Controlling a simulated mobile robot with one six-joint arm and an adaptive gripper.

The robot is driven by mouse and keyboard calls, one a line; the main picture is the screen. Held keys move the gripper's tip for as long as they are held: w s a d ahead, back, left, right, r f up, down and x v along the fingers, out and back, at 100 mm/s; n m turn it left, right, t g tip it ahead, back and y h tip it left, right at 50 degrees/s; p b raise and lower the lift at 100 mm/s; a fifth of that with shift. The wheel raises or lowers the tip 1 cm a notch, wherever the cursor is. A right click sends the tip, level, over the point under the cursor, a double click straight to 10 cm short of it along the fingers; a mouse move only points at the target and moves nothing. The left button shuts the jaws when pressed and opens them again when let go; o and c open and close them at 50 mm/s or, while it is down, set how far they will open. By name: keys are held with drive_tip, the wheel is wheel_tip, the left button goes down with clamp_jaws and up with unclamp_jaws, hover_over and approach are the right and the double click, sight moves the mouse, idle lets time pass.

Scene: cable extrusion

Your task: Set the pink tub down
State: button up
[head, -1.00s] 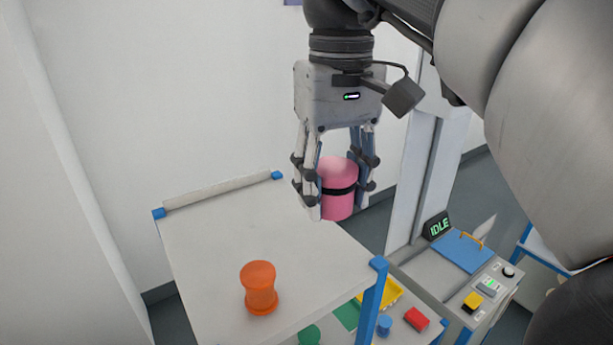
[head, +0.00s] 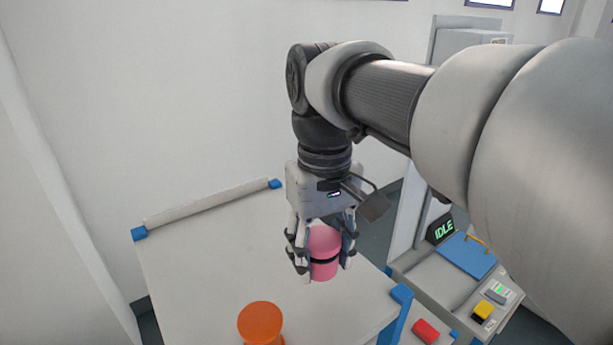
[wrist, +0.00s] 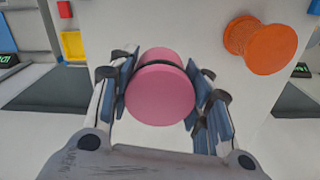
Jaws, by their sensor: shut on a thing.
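The pink tub (head: 324,247) is a short cylinder with a dark band around its middle. My gripper (head: 321,262) is shut on it, with fingers on both sides, and points down over the right part of the white table top (head: 215,265). I cannot tell whether the tub's base touches the surface. In the wrist view, the pink tub (wrist: 160,93) sits between the blue-padded fingers of my gripper (wrist: 162,92).
An orange spool-shaped object (head: 261,322) stands on the table top at the front; it also shows in the wrist view (wrist: 260,45). A machine with an "IDLE" display (head: 441,229) stands at the right. The table's left part is clear.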

sight(320, 292)
drive_tip(key=shift+f, duration=2.95)
drive_tip(key=shift+f, duration=0.1)
drive_tip(key=o, duration=1.1)
